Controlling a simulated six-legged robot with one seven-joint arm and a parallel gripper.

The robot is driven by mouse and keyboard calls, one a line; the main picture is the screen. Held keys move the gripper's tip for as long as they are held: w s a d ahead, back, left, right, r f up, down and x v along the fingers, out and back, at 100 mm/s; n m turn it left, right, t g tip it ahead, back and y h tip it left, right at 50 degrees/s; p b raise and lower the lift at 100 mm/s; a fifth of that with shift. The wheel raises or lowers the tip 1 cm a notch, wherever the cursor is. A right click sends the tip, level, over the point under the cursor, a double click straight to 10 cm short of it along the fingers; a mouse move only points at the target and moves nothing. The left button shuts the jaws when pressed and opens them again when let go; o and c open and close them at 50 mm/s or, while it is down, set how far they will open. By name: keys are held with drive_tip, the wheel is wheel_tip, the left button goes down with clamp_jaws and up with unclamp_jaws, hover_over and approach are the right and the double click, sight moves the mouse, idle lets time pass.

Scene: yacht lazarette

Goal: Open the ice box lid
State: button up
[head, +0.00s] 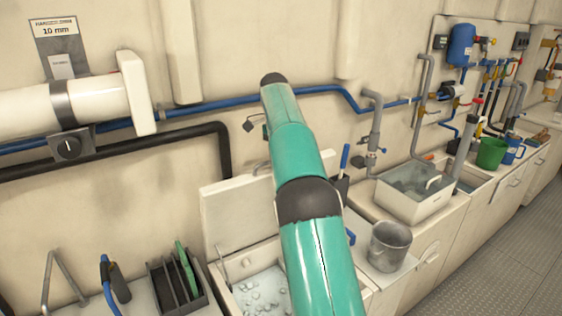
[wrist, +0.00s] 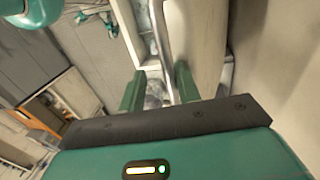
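The ice box (head: 228,276) is in the counter at the lower middle of the head view, with pale ice cubes (head: 262,292) inside. Its cream lid (head: 232,222) stands raised at the back, leaning near the wall. My arm crosses in front of the box's right part and hides part of the lid. My gripper is hidden in the head view. In the wrist view, my gripper (wrist: 160,72) has its two green fingers apart. A pale panel edge, apparently the lid (wrist: 200,40), runs up beside and between the fingers; I cannot tell whether they touch it.
A metal bucket (head: 389,246) stands right of the box, before a sink (head: 414,195). A dark rack (head: 180,285) and a blue-handled tool (head: 108,280) are at left. Pipes (head: 330,90) run along the wall. The grey floor (head: 510,240) at right is clear.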

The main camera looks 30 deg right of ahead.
drive_tip(key=shift+d+r, duration=0.1)
drive_tip(key=shift+r, duration=0.1)
drive_tip(key=s+a+r, duration=0.4)
drive_tip(key=s+r, duration=0.8)
drive_tip(key=s, duration=0.1)
drive_tip(key=shift+s+r, duration=0.2)
drive_tip(key=shift+r, duration=0.15)
idle(0.5)
drive_tip(key=shift+a, duration=0.1)
